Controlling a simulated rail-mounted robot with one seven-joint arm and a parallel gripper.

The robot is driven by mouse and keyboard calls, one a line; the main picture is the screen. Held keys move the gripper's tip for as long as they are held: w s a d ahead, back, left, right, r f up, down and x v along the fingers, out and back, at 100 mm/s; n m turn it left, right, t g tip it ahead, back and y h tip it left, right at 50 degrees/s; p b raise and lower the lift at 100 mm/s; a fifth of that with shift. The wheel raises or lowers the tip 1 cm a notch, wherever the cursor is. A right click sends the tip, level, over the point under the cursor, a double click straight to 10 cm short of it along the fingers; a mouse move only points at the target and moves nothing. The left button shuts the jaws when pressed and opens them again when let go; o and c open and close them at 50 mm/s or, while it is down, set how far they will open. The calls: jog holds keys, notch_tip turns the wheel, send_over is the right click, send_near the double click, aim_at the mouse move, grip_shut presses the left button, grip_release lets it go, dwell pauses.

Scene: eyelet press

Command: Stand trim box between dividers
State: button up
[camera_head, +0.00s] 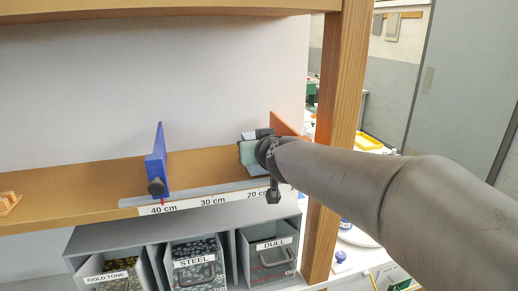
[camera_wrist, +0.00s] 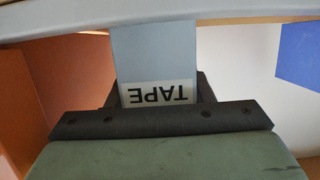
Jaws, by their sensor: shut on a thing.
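A pale blue-grey box (camera_wrist: 155,50) with a label reading TAPE, upside down in the wrist view, sits between the dark fingers of my gripper (camera_wrist: 157,88). My gripper is shut on it. In the head view my gripper (camera_head: 252,143) is over the right part of the shelf and largely hides the box. The blue divider (camera_head: 156,172) stands to its left, near the 40 cm mark; it also shows at the right of the wrist view (camera_wrist: 300,55). The orange divider (camera_head: 284,125) stands just right of and behind my gripper. Whether the box touches the shelf, I cannot tell.
The wooden shelf (camera_head: 85,180) carries a ruler strip (camera_head: 213,200) along its front edge. A wooden post (camera_head: 336,110) stands at the right. Bins labelled GOLD TONE, STEEL (camera_head: 195,265) and DULL sit below. Between the blue divider and my gripper the shelf is clear.

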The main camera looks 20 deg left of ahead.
jog(key=shift+f, duration=0.25)
jog(key=o, duration=1.1)
jog(key=shift+r, duration=0.1)
jog(key=shift+c, duration=0.2)
jog(key=shift+r, duration=0.2)
jog(key=shift+s+d+r, duration=0.15)
jog(key=shift+s, duration=0.1)
jog(key=p+v, duration=0.2)
jog(key=v, duration=0.9)
jog(key=shift+s, duration=0.2)
